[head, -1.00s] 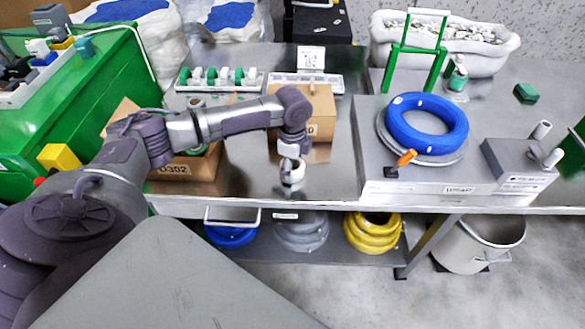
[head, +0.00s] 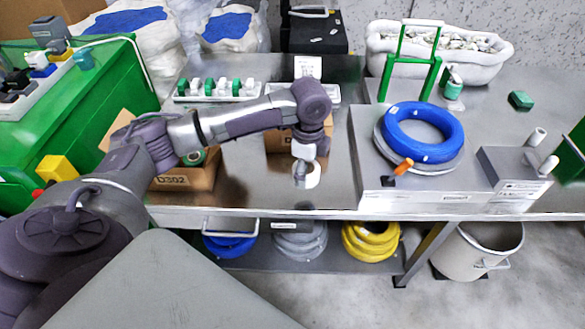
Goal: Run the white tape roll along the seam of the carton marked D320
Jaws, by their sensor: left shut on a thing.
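My left gripper (head: 304,160) points down, shut on the white tape roll (head: 307,179). It holds the roll over the bare metal bench in front of a brown carton (head: 280,143). My forearm and wrist cover much of that carton, and its marking cannot be read now. I cannot tell whether the roll touches anything. Another brown carton (head: 186,181), marked D302, stands to the left, partly behind my left arm. My right gripper is not in view.
A blue cable coil (head: 424,133) lies on a raised grey platform to the right, with an orange-handled tool (head: 403,167) beside it. Behind is a rack of green and white parts (head: 218,91). The bench (head: 250,180) between the cartons is clear.

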